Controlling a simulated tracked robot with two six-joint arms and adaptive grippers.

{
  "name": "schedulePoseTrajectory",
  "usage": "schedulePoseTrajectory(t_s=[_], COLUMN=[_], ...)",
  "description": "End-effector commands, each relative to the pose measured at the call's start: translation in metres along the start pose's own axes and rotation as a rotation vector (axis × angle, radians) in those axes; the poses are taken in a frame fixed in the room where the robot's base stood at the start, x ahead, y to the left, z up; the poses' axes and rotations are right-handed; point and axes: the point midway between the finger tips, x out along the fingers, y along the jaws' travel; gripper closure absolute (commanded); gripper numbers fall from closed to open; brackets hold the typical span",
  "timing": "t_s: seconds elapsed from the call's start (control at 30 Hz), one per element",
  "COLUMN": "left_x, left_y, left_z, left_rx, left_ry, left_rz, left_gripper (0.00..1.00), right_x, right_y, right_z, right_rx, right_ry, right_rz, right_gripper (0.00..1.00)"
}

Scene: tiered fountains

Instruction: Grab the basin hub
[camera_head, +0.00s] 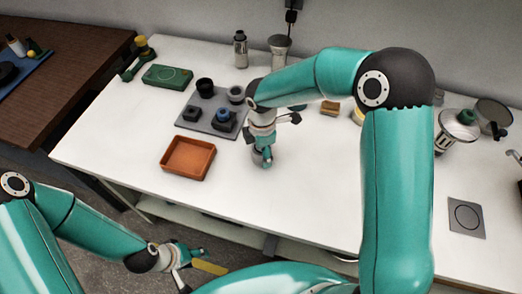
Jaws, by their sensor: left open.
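I cannot tell for sure which part is the basin hub. A grey plate (194,125) on the white table carries several small round parts. They include a black cup (204,86), a grey ring-like part (236,94), a dark block (192,114) and a blue-topped part (223,115) on a dark base. My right gripper (264,158) points down just right of the plate, low over the table. Its own links hide its fingertips, and nothing held shows clearly. My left gripper (190,266) is open, in front of and below the table's front edge, away from the parts.
An orange tray (188,158) lies in front of the plate, empty. A green box (167,76) is behind left. A metal bottle (240,50) stands at the back. A metal canister (458,130) and a grey square pad (466,217) are at right. The front middle table is clear.

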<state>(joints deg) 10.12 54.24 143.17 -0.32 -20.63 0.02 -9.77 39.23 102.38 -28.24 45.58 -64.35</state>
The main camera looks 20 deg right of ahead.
Motion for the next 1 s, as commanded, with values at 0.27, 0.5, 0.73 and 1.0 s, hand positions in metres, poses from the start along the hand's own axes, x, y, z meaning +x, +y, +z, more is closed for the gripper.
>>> schedulePoseTrajectory(t_s=[0.27,0.5,0.73,1.0], left_x=[0.0,0.0,-0.001,-0.002], left_y=[0.0,0.0,0.0,0.001], left_z=[0.0,0.0,0.0,0.0], left_rx=[0.0,0.0,0.0,0.0], left_ry=[0.0,0.0,0.0,0.0], left_rz=[0.0,0.0,0.0,0.0], left_gripper=[0.46,0.46,0.46,0.46], right_x=[-0.001,-0.002,-0.015,-0.064], right_y=[0.001,0.001,0.001,0.002], right_z=[0.0,0.0,0.0,-0.001], right_rx=[0.0,-0.001,-0.001,-0.001], right_ry=[0.0,0.0,0.0,0.002], right_rz=[0.002,0.002,0.004,0.008], right_gripper=[0.86,0.86,0.86,0.86])
